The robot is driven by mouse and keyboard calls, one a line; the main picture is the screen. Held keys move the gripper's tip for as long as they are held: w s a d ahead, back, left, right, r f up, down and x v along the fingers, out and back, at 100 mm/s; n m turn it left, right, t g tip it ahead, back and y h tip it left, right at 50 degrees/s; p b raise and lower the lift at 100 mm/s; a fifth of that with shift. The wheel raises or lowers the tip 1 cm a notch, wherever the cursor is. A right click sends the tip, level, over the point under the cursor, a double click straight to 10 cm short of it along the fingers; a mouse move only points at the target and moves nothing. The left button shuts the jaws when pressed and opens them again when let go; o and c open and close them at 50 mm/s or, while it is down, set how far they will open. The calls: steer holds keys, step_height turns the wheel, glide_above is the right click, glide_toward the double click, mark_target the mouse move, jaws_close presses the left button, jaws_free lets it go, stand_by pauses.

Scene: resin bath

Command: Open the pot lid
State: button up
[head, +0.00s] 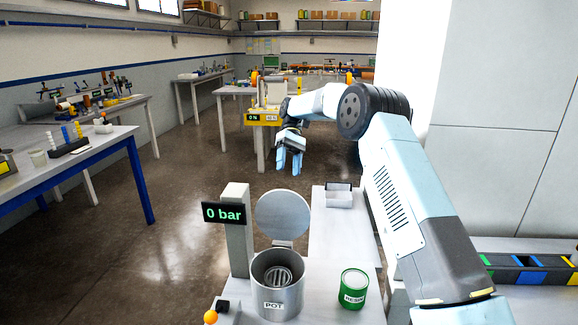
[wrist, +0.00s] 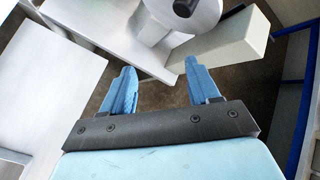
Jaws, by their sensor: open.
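The grey metal pot (head: 265,299), labelled POT, stands on the near bench. Its mouth is uncovered, and a ribbed round piece shows inside. The round grey lid (head: 283,213) stands raised on edge behind the pot, tilted up from its hinge side. In the wrist view the lid (wrist: 203,14) is at the top, with a dark knob (wrist: 184,7) on its face. My gripper (head: 289,168) hangs in the air above and beyond the lid, fingers pointing down. In the wrist view my gripper (wrist: 159,68) has its fingers wide apart, with nothing between them.
A post with a "0 bar" display (head: 224,213) stands left of the lid. A green resin can (head: 353,289) is right of the pot. An orange ball knob (head: 210,317) is at the front left.

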steer(key=shift+d+r, duration=0.1)
steer(key=c, duration=0.3)
steer(key=shift+d+r+n+y, duration=0.15)
steer(key=shift+n+y, duration=0.15)
steer(key=shift+n, duration=0.2)
steer(key=shift+c, duration=0.8)
steer(key=d+r+n+y, duration=0.1)
steer(key=n, duration=0.1)
steer(key=d+r+n+t+y, duration=0.1)
steer(key=n, duration=0.1)
steer(key=shift+s+r+t, duration=0.15)
steer(key=shift+s+t, duration=0.15)
steer(key=shift+s, duration=0.05)
steer(key=c, duration=0.6)
steer(key=shift+s+d+r+n+t+y, duration=0.1)
steer(key=shift+d+r+n+t+y, duration=0.3)
steer(key=shift+n, duration=0.7)
jaws_close()
steer(key=s+a+f+n+t+y, duration=0.1)
steer(key=s+a+f+n, duration=0.1)
steer(key=s+f, duration=0.3)
steer(key=shift+s+a+f+n, duration=0.35)
steer(key=shift+s+n, duration=0.25)
steer(key=shift+s, duration=1.3)
